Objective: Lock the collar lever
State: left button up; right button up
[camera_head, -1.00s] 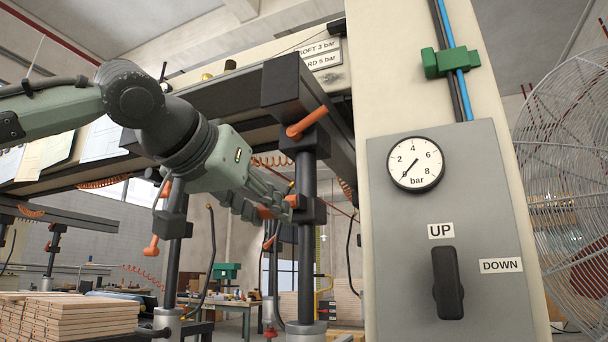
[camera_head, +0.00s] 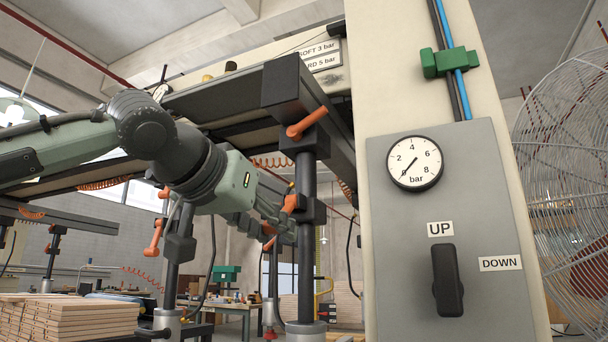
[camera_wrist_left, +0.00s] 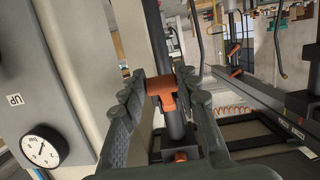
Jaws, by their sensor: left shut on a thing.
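The orange collar lever (camera_head: 290,203) sits at a dark collar (camera_head: 313,211) on the black vertical rod in the middle of the head view. My left gripper (camera_head: 284,216) comes in from the left and is shut on this lever. In the left wrist view, the orange lever (camera_wrist_left: 160,87) lies between the two finger rows of my left gripper (camera_wrist_left: 160,100), in front of the dark rod (camera_wrist_left: 174,120). The fingers partly hide the lever and collar in the head view. My right gripper is not in view.
Another orange lever (camera_head: 307,122) is on the block above. A grey panel (camera_head: 400,270) with a gauge (camera_head: 415,163) and a black switch (camera_head: 447,282) stands right of the rod. Stacked boards (camera_head: 70,318) are at lower left. A wire fan guard (camera_head: 565,180) is at the right edge.

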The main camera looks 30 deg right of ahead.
pick_arm(q)
jog(key=shift+w+d+f, duration=0.2)
jog(key=shift+d+f, duration=0.1)
jog(key=shift+f, duration=0.2)
jog(key=shift+d, duration=0.1)
jog(key=shift+w+d+f, duration=0.5)
jog(key=shift+d, duration=0.1)
jog(key=shift+w+d+f+p, duration=0.1)
jog(key=shift+w+d+p, duration=0.05)
jog(key=shift+p, duration=0.15)
jog(key=o, duration=1)
jog(key=shift+w+d, duration=0.1)
